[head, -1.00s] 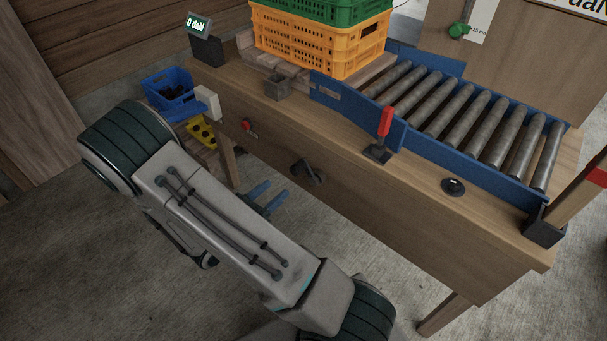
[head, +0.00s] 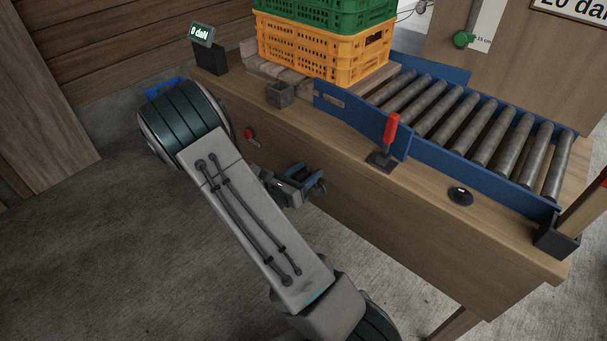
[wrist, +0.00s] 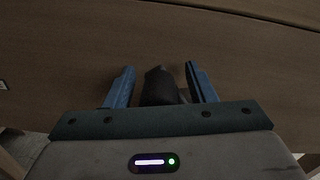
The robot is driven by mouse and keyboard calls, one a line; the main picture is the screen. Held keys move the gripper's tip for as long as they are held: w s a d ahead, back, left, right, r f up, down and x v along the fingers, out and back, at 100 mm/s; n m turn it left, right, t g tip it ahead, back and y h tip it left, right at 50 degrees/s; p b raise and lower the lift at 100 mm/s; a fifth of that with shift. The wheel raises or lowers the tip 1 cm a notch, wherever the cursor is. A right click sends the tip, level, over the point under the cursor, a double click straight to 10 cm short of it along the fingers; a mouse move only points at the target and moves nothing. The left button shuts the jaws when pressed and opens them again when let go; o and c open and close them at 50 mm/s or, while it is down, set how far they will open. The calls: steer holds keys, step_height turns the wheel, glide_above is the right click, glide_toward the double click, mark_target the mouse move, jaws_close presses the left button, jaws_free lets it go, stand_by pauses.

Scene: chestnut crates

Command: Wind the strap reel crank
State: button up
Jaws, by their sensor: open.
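My gripper (head: 309,178) is at the front panel of the wooden bench (head: 400,232), where the crank is hidden behind it in the head view. In the wrist view, a dark rounded crank knob (wrist: 159,88) stands between the two blue fingers of my gripper (wrist: 159,69). The fingers are open, one on each side of the knob, with a gap visible on both sides. A small part of the crank arm shows beside the knob. I cannot make out the strap or a reel.
A display (head: 202,35) on the bench reads 0 daN. An orange crate (head: 322,50) carries a green crate (head: 330,12). A red-handled lever (head: 391,133) and a black round fitting (head: 460,196) stand along the front edge, before the rollers (head: 480,125). A red knob (head: 249,133) is on the front panel.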

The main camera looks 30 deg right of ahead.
steer(key=shift+c, duration=0.3)
jaws_close()
steer(key=shift+a, duration=0.25)
steer(key=shift+d, duration=0.15)
